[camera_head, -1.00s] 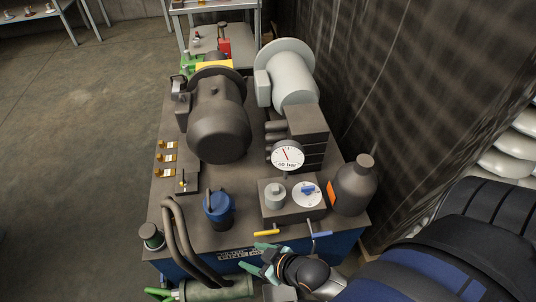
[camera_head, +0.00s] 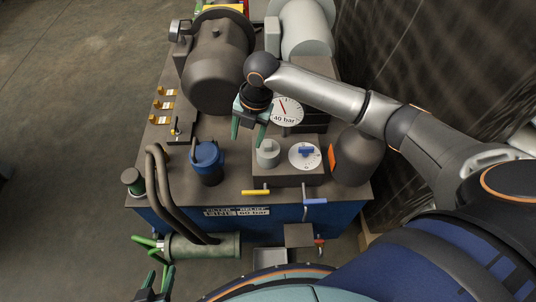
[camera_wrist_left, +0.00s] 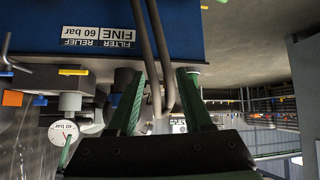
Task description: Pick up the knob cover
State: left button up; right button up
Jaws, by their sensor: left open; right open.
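The knob cover appears to be the small grey cylindrical cap (camera_head: 268,153) on the left of the grey control box (camera_head: 288,178), in the head view. A blue knob on a white dial (camera_head: 305,154) sits beside it, uncovered. My right gripper (camera_head: 249,136) is open with green fingers pointing down, above and slightly left of the cap. Its right finger overlaps the cap's upper left in the picture; I cannot tell if they touch. My left gripper (camera_head: 160,273) is open and empty at the bottom left edge; its fingers also show in the left wrist view (camera_wrist_left: 162,74).
A pressure gauge (camera_head: 285,110) stands behind the box, a dark bottle (camera_head: 352,156) to its right. A blue-capped filter (camera_head: 207,162) and curved hoses (camera_head: 165,190) are left.

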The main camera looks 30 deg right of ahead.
jog(key=d+r+n+g+h+b, duration=0.1)
jog(key=d+r+n+h, duration=0.15)
jog(key=d+r, duration=0.3)
jog(key=b, duration=0.1)
send_over(268, 143)
jog(key=shift+n+y, duration=0.35)
jog(key=shift+n, duration=0.1)
notch_tip(268, 143, down, 7)
jog(key=shift+s+a+f, duration=0.15)
jog(key=shift+f, duration=0.05)
jog(key=f+b, duration=0.1)
jog(key=f, duration=0.4)
jog(key=shift+d, duration=0.2)
jog(key=shift+f, duration=0.25)
pick_arm(q)
jog(key=shift+w+d+f, duration=0.15)
jog(key=shift+d+f, duration=0.25)
jog(key=shift+f, duration=0.15)
jog(key=shift+w+d+f, duration=0.15)
jog(key=shift+d+f, duration=0.25)
jog(key=shift+f, duration=0.1)
jog(key=shift+s+f, duration=0.15)
jog(key=shift+f, duration=0.1)
pick_arm(e)
grip_shut()
